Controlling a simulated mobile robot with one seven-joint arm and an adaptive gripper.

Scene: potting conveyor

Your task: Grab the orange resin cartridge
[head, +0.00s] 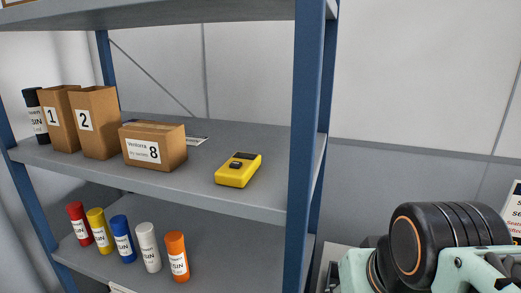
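The orange resin cartridge (178,257) stands upright on the lower shelf (215,262), at the right end of a row of cartridges. It has a white label with dark print. A white cartridge (148,247) stands close to its left. My arm shows at the lower right, beyond the shelf's blue post. My gripper's fingers are not in view.
Blue (123,239), yellow (98,230) and red (78,224) cartridges continue the row leftward. The upper shelf (205,188) overhangs them, holding cardboard boxes (155,147), a black cartridge (35,115) and a yellow device (238,170). A blue post (306,120) stands at the right.

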